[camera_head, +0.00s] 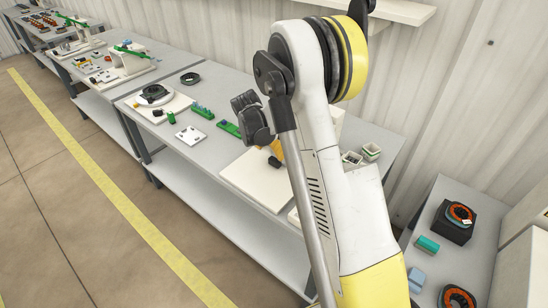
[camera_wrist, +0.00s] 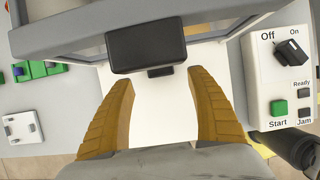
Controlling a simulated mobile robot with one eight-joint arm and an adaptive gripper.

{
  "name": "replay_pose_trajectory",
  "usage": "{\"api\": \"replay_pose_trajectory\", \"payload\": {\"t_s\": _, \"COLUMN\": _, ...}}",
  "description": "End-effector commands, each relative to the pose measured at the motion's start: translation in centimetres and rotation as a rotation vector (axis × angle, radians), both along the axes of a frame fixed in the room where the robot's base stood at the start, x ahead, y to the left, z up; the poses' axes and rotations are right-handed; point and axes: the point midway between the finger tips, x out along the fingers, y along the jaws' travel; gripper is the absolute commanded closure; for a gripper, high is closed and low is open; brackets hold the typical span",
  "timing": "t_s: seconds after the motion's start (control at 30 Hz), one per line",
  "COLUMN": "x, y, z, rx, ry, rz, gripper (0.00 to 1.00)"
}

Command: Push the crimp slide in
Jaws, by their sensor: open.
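A black block with a smaller black piece below it, which I take to be the crimp slide (camera_wrist: 146,46), sits at the front of a grey-framed machine (camera_wrist: 60,40) in the wrist view. My gripper (camera_wrist: 160,78) is open, its two yellow fingers spread apart. The fingertips point at the block from the near side, and no object is between them. I cannot tell whether either finger touches it. In the head view my arm covers most of the machine and gripper.
A control box (camera_wrist: 280,78) with an Off/On knob (camera_wrist: 289,50) and green Start button (camera_wrist: 279,107) stands close on the right. A white plate (camera_wrist: 22,127) and green parts lie left. In the head view, a side table (camera_head: 420,205) at right holds coils.

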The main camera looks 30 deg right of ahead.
Motion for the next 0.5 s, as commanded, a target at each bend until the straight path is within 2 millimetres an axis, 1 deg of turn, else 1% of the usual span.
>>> {"api": "replay_pose_trajectory", "payload": {"t_s": 0.03, "x": -0.2, "y": 0.4, "z": 1.1, "rx": 0.0, "ry": 0.0, "rz": 0.001, "gripper": 0.33}}
{"api": "replay_pose_trajectory", "payload": {"t_s": 0.1, "x": -0.4, "y": 0.9, "z": 2.2, "rx": 0.0, "ry": 0.0, "rz": 0.001, "gripper": 0.33}}
{"api": "replay_pose_trajectory", "payload": {"t_s": 0.2, "x": -0.5, "y": 1.4, "z": 3.5, "rx": 0.0, "ry": 0.001, "rz": 0.0, "gripper": 0.33}}
{"api": "replay_pose_trajectory", "payload": {"t_s": 0.33, "x": -0.7, "y": 1.7, "z": 4.4, "rx": 0.0, "ry": 0.001, "rz": 0.0, "gripper": 0.33}}
{"api": "replay_pose_trajectory", "payload": {"t_s": 0.5, "x": -0.7, "y": 1.7, "z": 4.5, "rx": 0.0, "ry": 0.001, "rz": -0.001, "gripper": 0.33}}
